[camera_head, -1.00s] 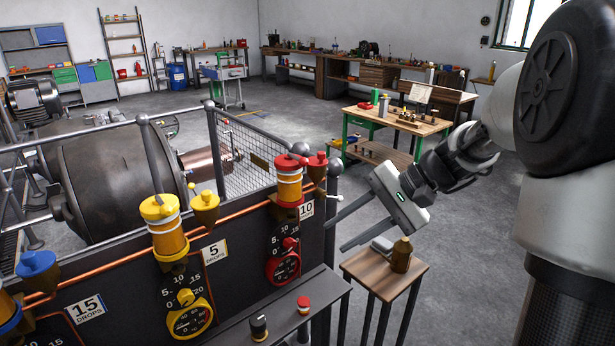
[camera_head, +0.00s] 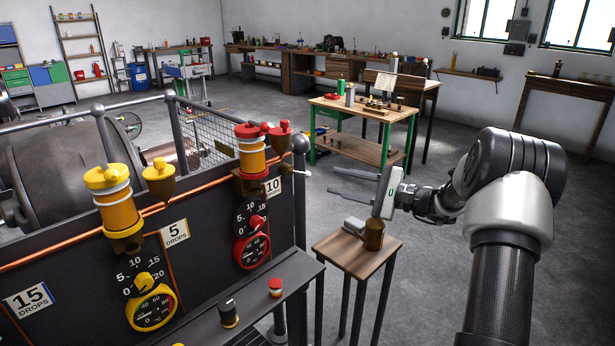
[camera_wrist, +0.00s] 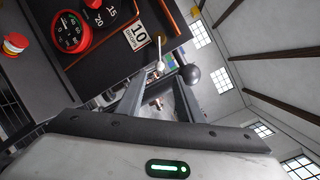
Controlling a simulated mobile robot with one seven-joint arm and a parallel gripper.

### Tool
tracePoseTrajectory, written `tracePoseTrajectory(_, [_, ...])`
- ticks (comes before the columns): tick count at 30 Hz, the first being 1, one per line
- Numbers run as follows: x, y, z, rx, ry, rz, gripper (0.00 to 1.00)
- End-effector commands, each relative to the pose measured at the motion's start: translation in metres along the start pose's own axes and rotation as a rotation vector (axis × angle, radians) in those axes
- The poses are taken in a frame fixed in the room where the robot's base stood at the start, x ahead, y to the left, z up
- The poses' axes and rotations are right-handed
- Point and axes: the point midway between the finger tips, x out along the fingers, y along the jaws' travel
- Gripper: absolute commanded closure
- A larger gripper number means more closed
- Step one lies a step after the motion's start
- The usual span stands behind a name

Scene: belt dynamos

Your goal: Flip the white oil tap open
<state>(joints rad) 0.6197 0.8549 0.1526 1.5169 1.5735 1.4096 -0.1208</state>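The white oil tap (camera_head: 302,173) is a small thin lever with a white tip. It sticks out at the right end of the dark panel, beside the "10 drops" sign. My gripper (camera_head: 332,180) is at the right of it, with both fingers pointing left towards the panel and a visible gap between them. The gripper is open and empty. In the wrist view the white tap (camera_wrist: 160,67) shows just beyond the fingers (camera_wrist: 158,80), close to a dark round post knob. I cannot tell how far the fingertips are from it, but no contact shows.
The railing post knob (camera_head: 300,144) stands right beside the tap. Red (camera_head: 252,155) and yellow (camera_head: 115,205) oilers line the panel to the left. A small wooden stool (camera_head: 350,257) with a brown bottle (camera_head: 374,235) is below my gripper. Open floor lies to the right.

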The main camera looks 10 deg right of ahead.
Motion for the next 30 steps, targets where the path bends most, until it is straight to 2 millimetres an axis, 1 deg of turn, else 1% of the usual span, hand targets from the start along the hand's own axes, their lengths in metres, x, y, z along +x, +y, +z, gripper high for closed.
tracePoseTrajectory(1, [0.013,0.001,0.001,0.000,-0.003,0.002,0.66])
tracePoseTrajectory(6, [0.050,0.001,0.001,-0.001,-0.002,0.002,0.66])
tracePoseTrajectory(12, [0.083,0.001,0.000,0.000,-0.001,0.002,0.66])
tracePoseTrajectory(15, [0.093,0.001,0.000,0.001,-0.001,0.002,0.66])
tracePoseTrajectory(19, [0.100,0.000,0.000,0.000,0.001,0.000,0.66])
tracePoseTrajectory(27, [0.101,0.000,0.000,0.000,0.001,0.000,0.66])
tracePoseTrajectory(29, [0.101,0.000,0.000,0.000,0.001,0.001,0.75])
tracePoseTrajectory(30, [0.101,0.000,0.000,0.000,0.001,0.001,0.81])
